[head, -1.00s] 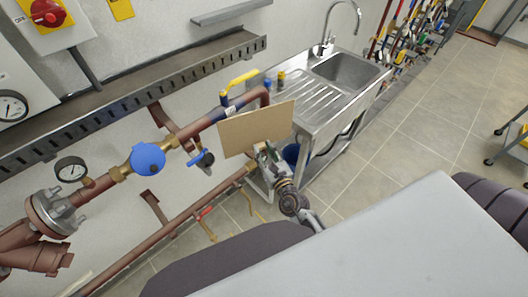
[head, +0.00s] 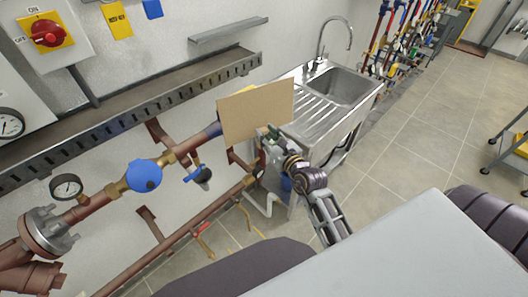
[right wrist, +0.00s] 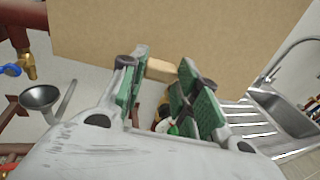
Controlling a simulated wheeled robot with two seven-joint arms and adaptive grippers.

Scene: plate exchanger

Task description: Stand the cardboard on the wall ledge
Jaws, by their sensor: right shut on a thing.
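The cardboard (head: 256,113) is a flat tan sheet, held upright and slightly tilted in front of the wall pipes and left of the sink. My right gripper (head: 273,136) is shut at its lower edge. In the right wrist view the cardboard (right wrist: 190,30) fills the top, and a small tan block (right wrist: 159,70) at its lower edge sits between the green finger pads of my right gripper (right wrist: 160,82). A short grey wall ledge (head: 228,31) is bare, above and apart from the cardboard. My left gripper is not in view.
A long perforated metal tray (head: 130,108) runs along the wall, below the ledge. Brown pipes with a blue valve body (head: 144,175) and a gauge (head: 67,187) lie lower left. A steel sink (head: 343,86) stands to the right. Floor at right is largely clear.

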